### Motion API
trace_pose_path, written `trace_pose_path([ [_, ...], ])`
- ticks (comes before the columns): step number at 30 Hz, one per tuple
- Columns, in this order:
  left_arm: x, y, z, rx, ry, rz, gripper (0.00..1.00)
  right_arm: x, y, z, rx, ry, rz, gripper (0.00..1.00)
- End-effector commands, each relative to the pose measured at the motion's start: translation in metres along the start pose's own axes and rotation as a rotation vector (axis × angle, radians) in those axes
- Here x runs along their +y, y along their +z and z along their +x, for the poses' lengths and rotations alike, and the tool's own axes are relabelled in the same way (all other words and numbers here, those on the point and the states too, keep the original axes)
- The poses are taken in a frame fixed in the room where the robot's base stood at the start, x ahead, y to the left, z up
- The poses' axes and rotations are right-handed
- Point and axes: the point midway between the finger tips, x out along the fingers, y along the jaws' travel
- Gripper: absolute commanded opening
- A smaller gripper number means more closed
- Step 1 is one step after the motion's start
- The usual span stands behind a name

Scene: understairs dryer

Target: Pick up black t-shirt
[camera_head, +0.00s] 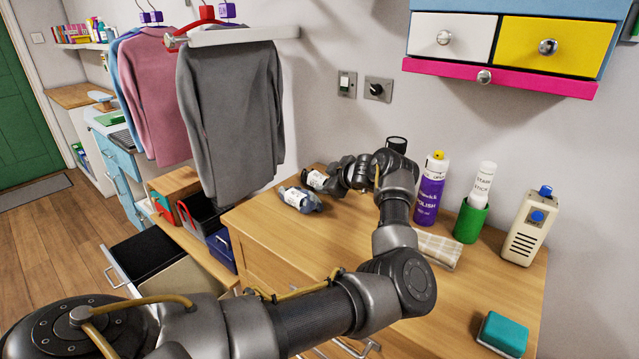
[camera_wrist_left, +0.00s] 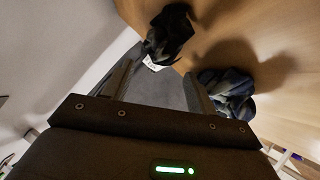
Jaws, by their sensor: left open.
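A black crumpled cloth bundle with a white label, apparently the black t-shirt (camera_wrist_left: 172,32), lies by the wall at the top of the left wrist view. In the head view its white label (camera_head: 316,179) shows at the left end of the wooden cabinet top, with much of the bundle hidden by my gripper. My left gripper (camera_head: 345,177) is low over the cabinet beside it. In the left wrist view the gripper (camera_wrist_left: 158,72) is open, and the label shows between its fingertips. I cannot tell whether they touch the cloth. My right gripper is not in view.
A dark blue-grey bundle (camera_head: 300,199) lies close by, nearer the cabinet's front. A grey jumper (camera_head: 232,115) hangs at left.

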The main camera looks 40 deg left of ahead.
Motion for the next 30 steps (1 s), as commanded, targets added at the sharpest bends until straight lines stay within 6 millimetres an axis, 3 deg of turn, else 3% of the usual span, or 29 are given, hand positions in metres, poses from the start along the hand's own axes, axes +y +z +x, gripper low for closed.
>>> trace_pose_path([
  [3,0.000,-0.001,0.010,0.001,-0.002,0.001,0.57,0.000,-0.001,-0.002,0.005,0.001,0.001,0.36],
  [6,0.001,0.000,0.026,0.001,-0.004,0.002,0.57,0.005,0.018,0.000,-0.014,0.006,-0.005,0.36],
  [12,0.001,0.001,0.049,0.001,-0.001,0.001,0.57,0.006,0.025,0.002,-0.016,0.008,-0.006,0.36],
  [20,0.001,0.002,0.052,0.001,0.000,0.000,0.57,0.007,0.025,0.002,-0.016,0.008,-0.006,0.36],
  [27,0.001,0.001,0.051,0.001,0.000,0.000,0.29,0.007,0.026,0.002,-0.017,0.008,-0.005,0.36],
  [30,0.001,0.001,0.051,0.001,0.000,0.000,0.27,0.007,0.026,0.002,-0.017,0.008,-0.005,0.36],
])
